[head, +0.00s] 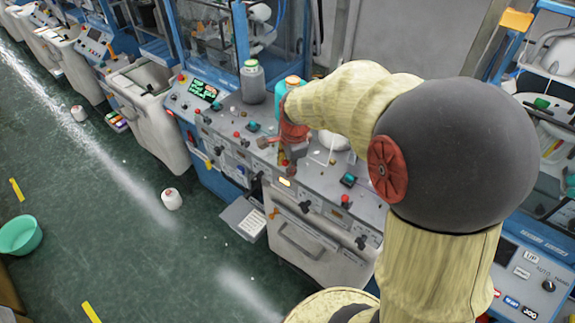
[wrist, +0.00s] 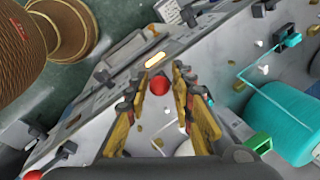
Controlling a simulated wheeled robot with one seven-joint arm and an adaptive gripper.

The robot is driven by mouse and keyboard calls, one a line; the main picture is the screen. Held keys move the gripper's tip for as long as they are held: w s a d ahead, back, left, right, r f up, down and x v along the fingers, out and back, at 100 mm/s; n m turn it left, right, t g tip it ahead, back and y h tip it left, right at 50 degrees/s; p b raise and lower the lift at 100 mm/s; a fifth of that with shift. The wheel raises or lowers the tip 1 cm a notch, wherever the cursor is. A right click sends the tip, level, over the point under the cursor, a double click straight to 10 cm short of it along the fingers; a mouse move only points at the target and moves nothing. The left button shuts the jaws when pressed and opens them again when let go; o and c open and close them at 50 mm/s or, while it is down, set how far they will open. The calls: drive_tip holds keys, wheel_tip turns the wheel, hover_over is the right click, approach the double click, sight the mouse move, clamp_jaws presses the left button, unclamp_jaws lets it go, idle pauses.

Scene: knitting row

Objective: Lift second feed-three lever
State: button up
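My gripper (head: 287,160) is low over the grey sloping front panel (head: 318,186) of the near knitting machine. In the wrist view my gripper (wrist: 162,80) has its two yellow fingers apart. A red round knob (wrist: 158,86) shows between the fingers, with no clear contact visible. Black levers stick out along the panel's front in the head view, one (head: 305,207) right of my gripper and one (head: 219,150) to its left. No label picks out the second feed-three lever. The panel under my gripper is hidden by the arm in the head view.
Other red knobs (head: 345,200) stand on the panel. A teal yarn cone (wrist: 280,115) and a green block (wrist: 258,143) are close on the right in the wrist view. A white cone (head: 171,199) and a green basin (head: 20,235) are on the otherwise mostly clear floor.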

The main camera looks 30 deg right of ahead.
drive_tip(key=shift+f, duration=0.1)
drive_tip(key=shift+c, duration=1)
drive_tip(key=c, duration=0.4)
clamp_jaws()
